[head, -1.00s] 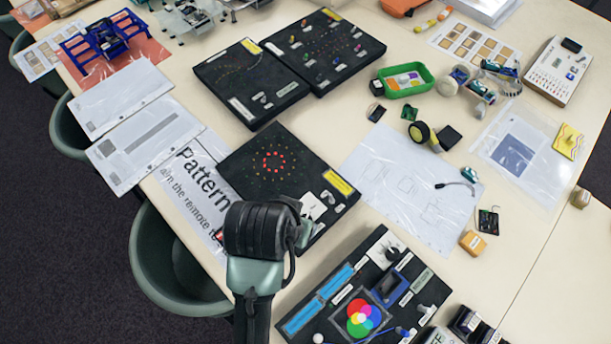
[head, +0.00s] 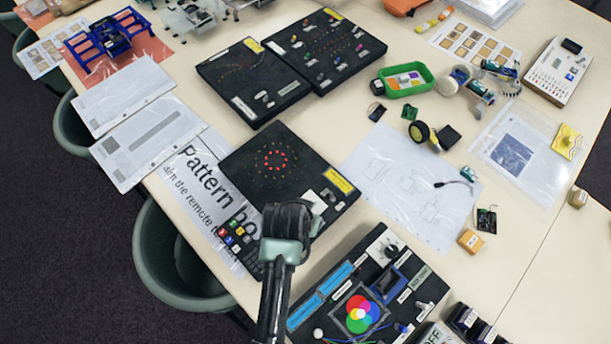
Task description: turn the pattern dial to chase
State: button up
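The black pattern board (head: 244,174) lies in the middle of the table in the head view, with a ring of small lights (head: 275,160), several lit red, and a yellow label (head: 340,181). A white plate (head: 317,201) and small light parts sit at its near right corner. I cannot make out the pattern dial or its setting; it may be among these parts or behind my gripper. My gripper (head: 288,222) is seen from behind, over or just in front of the board's near edge. Its fingertips are hidden, so contact and opening cannot be told.
A remote with coloured buttons (head: 236,238) lies left of my gripper on the "Pattern" sheet (head: 190,165). A colour-mixing board (head: 335,318) with a black knob (head: 391,250) stands close to the right. Paper (head: 395,160) lies right of the pattern board; two black boards stand behind.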

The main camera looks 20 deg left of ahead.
grip_shut()
dwell(0.3)
dwell(0.3)
jog(key=n+p, duration=0.1)
jog(key=n, duration=0.1)
jog(key=n+y+p, duration=0.1)
jog(key=shift+w+d+r+n, duration=0.1)
jog(key=shift+d+r+n, duration=0.05)
jog(key=shift+n, duration=0.25)
jog(key=n+g+y, duration=0.1)
jog(key=n+y, duration=0.1)
jog(key=n, duration=0.2)
jog(key=shift+w+d+n, duration=0.1)
jog(key=shift+n, duration=0.2)
jog(key=n+g, duration=0.1)
jog(key=n, duration=0.1)
jog(key=n+g+y+b, duration=0.1)
jog(key=n, duration=0.2)
jog(key=shift+w+d+f, duration=0.15)
jog(key=shift+w+f, duration=0.05)
jog(key=shift+w+n+g+b, duration=0.1)
jog(key=shift+n+g+b, duration=0.8)
jog(key=shift+n, duration=1.2)
